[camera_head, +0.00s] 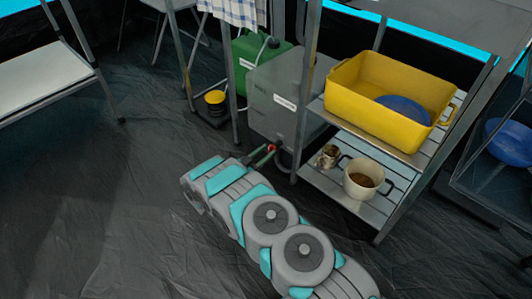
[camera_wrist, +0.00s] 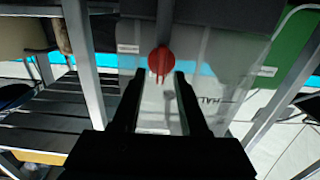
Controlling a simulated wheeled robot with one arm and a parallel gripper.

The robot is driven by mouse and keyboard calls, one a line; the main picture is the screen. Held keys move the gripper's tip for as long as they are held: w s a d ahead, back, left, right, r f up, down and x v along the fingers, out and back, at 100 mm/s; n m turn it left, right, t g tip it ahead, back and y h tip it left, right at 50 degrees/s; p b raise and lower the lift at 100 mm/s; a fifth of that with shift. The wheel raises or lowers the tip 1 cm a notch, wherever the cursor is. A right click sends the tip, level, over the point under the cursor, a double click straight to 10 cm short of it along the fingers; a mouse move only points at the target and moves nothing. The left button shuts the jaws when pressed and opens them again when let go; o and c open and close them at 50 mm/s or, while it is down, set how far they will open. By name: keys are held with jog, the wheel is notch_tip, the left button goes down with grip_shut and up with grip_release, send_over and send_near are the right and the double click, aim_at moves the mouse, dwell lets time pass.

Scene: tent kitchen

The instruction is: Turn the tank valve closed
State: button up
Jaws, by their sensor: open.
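The tank (camera_head: 272,105) is a grey translucent box with a white label, standing on the floor beside the metal shelf. Its red valve (camera_head: 271,147) shows as a small red spot low on its front. In the wrist view, the red valve (camera_wrist: 161,60) is a round knob with a narrow handle pointing towards me. My gripper (camera_wrist: 160,78) is open, with one finger on each side of the handle and a gap on both sides. In the head view, my gripper (camera_head: 263,157) is at the valve. Whether the fingers touch it cannot be told.
A metal shelf (camera_head: 415,156) stands right of the tank, with a yellow tub (camera_head: 350,90) above and a pot (camera_head: 364,178) and a small can (camera_head: 328,156) below. A green canister (camera_head: 250,52) stands behind the tank. Dark floor to the left is clear.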

jog(key=shift+w+d, duration=0.1)
jog(key=shift+w, duration=0.05)
jog(key=shift+c, duration=0.3)
grip_shut()
